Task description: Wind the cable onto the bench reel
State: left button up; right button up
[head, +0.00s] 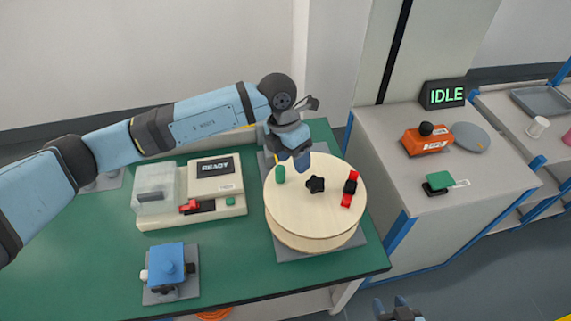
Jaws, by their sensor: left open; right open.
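The bench reel (315,213) is a pale wooden drum lying flat on a grey plate at the right end of the green bench. Its top carries a green peg (280,174), a black star knob (315,184) and a red and black clamp (349,189). My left gripper (302,162) is open, pointing down at the reel's back edge; I cannot tell whether it touches. A short thin yellow line, possibly cable (285,160), shows beside it, mostly hidden. My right gripper (398,310) is open at the bottom edge, in front of the bench and away from the reel.
A cream machine (222,186) reading READY, with a clear cover and red lever, stands left of the reel. A blue device (167,268) sits near the front edge. A grey cabinet (440,210) at right bears an IDLE display (445,95), an orange unit (426,141) and a green-topped block (438,181).

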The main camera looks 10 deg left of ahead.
aim_at(280, 169)
pick_arm(q)
jog(key=w+a+t+y, duration=0.1)
jog(key=w+a+y, duration=0.2)
jog(key=w+a, duration=0.1)
notch_tip(280, 169, down, 12)
jog(key=shift+f+p, duration=0.1)
jog(key=shift+p, duration=0.9)
pick_arm(e)
jog(key=shift+w+d+r, duration=0.1)
jog(key=shift+w+r, duration=0.15)
jog(key=shift+r, duration=0.25)
jog(key=shift+w+r, duration=0.25)
jog(key=shift+r, duration=0.2)
pick_arm(q)
jog(key=shift+h, duration=0.3)
grip_shut()
